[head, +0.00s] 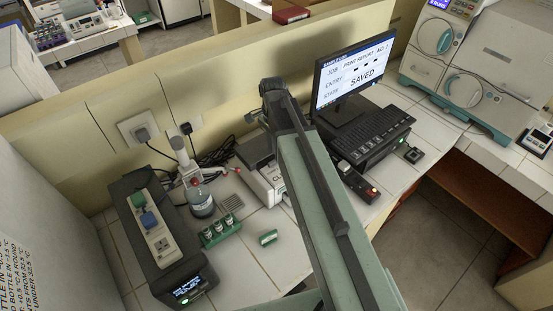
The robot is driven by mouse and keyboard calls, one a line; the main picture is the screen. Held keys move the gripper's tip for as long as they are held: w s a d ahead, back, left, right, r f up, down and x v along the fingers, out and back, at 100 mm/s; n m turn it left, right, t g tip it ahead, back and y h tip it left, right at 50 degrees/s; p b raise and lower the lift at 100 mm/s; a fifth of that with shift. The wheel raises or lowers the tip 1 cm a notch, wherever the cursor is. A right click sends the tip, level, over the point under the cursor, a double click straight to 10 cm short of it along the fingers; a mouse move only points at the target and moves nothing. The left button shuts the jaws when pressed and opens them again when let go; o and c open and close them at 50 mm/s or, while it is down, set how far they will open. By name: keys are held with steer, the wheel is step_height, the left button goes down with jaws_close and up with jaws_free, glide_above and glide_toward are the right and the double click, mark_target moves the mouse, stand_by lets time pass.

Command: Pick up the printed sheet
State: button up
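No printed sheet can be made out in the head view. A pale boxy device (261,178) with letters starting "CL" stands on the tiled bench, partly hidden behind my arm. I cannot tell whether it holds any paper. My arm rises from the bottom of the view across the middle of the bench, and its dark far end shows in front of the cream partition. No fingers of my gripper can be seen.
A keyboard (371,131) lies before the monitor. On the left are a dark device (151,235) with coloured blocks on top, a bottle (201,203) and a green rack of vials (220,232). A large white-and-teal machine (481,62) stands at right. Floor shows at lower right.

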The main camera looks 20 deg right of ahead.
mark_target(273, 162)
step_height(273, 162, down, 3)
steer(key=b, duration=0.2)
steer(key=shift+w+f+b, duration=0.1)
steer(key=shift+w+b, duration=0.05)
steer(key=shift+b, duration=0.25)
steer(key=shift+a, duration=0.1)
step_height(273, 162, down, 5)
steer(key=b, duration=0.5)
jaws_close()
